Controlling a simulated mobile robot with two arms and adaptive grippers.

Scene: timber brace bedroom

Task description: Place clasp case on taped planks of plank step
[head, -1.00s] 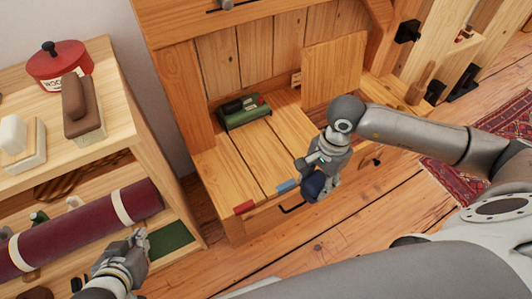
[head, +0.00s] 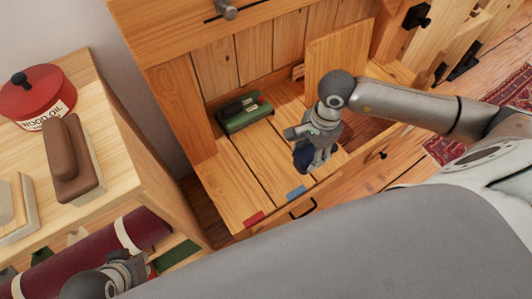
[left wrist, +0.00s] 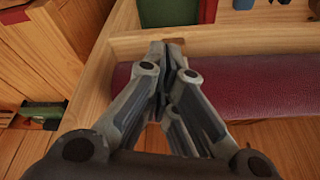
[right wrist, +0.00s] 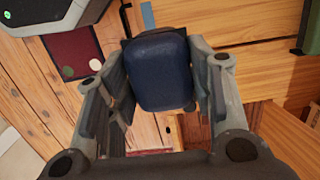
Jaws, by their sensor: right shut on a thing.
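The dark blue clasp case (head: 302,157) is held by my right gripper (head: 318,150). In the right wrist view the case (right wrist: 158,72) sits between the two fingers. In the head view it is over the plank step (head: 222,195), above and behind the blue tape (head: 297,192); whether it touches the planks I cannot tell. A red tape (head: 254,218) marks the neighbouring plank to the left. My left gripper (left wrist: 165,52) is shut and empty beside the shelf, above a dark red roll (left wrist: 240,88).
A green box with dark items (head: 244,112) stands at the back of the step. An upright wooden panel (head: 338,58) stands behind my right gripper. A shelf (head: 130,150) at left carries a red tin (head: 36,97) and a brown brush (head: 72,160).

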